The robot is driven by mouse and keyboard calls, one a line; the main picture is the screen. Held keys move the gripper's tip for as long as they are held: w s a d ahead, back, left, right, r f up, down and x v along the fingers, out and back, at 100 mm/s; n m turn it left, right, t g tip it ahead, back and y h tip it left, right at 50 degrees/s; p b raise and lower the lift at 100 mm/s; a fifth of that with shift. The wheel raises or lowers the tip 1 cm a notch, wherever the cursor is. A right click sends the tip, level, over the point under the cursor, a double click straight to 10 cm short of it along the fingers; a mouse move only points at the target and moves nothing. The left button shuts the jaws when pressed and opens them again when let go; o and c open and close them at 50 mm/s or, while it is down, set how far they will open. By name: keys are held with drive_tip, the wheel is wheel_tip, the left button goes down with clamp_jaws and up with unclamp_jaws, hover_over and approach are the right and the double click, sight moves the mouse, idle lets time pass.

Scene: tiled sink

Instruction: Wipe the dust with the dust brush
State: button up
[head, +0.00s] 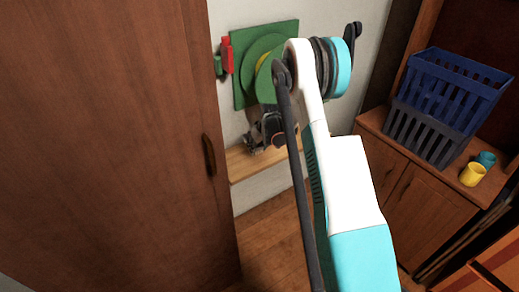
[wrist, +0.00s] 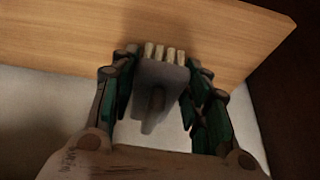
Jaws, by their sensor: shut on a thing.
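The dust brush (wrist: 163,76) is a grey block with a row of pale bristle tufts along its top edge in the wrist view. It sits between the fingers of my gripper (wrist: 158,90), which is shut on it. The bristle end lies over the light wooden shelf (wrist: 60,32), close to or against it; I cannot tell whether it touches. In the head view my gripper (head: 268,132) is just above the wall shelf (head: 240,164), partly hidden by my arm. The brush cannot be made out there. No dust can be made out.
A tall brown wooden door (head: 110,140) stands close on the left. A green board (head: 245,50) hangs on the wall above the shelf. At right, a blue crate (head: 455,90) and yellow cup (head: 472,174) stand on a low cabinet (head: 420,210). Floor shows below the shelf.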

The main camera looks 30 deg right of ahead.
drive_tip(key=shift+r+p, duration=0.45)
drive_tip(key=shift+r, duration=0.85)
